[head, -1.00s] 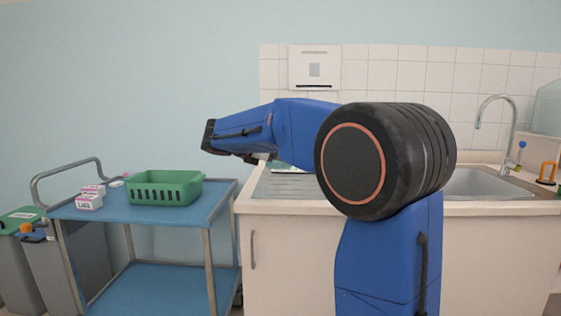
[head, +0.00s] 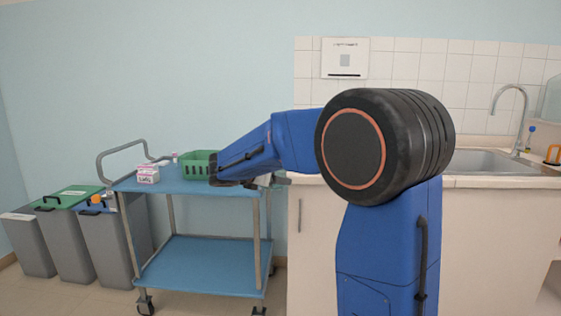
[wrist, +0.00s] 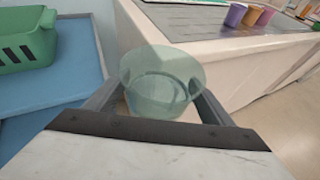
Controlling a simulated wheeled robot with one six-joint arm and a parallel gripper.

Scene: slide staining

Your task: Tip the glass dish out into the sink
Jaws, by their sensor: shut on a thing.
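The glass dish (wrist: 160,70) is a pale green, see-through round dish. In the wrist view it sits between the two fingers of my gripper (wrist: 160,95), which is shut on it. It looks upright, and I cannot tell what is in it. In the head view the dish is hidden, and only the end of my gripper (head: 268,181) shows, in front of the trolley and the counter's left end. The sink (head: 470,162) is a steel basin in the counter at the right, well to the right of my gripper.
A blue trolley (head: 205,249) with a green basket (head: 196,165) and a small white-and-pink box (head: 148,174) stands at the left. Several grey bins stand farther left. Coloured cups (wrist: 251,15) stand on the drainer in the wrist view. A curved tap (head: 523,100) rises behind the sink.

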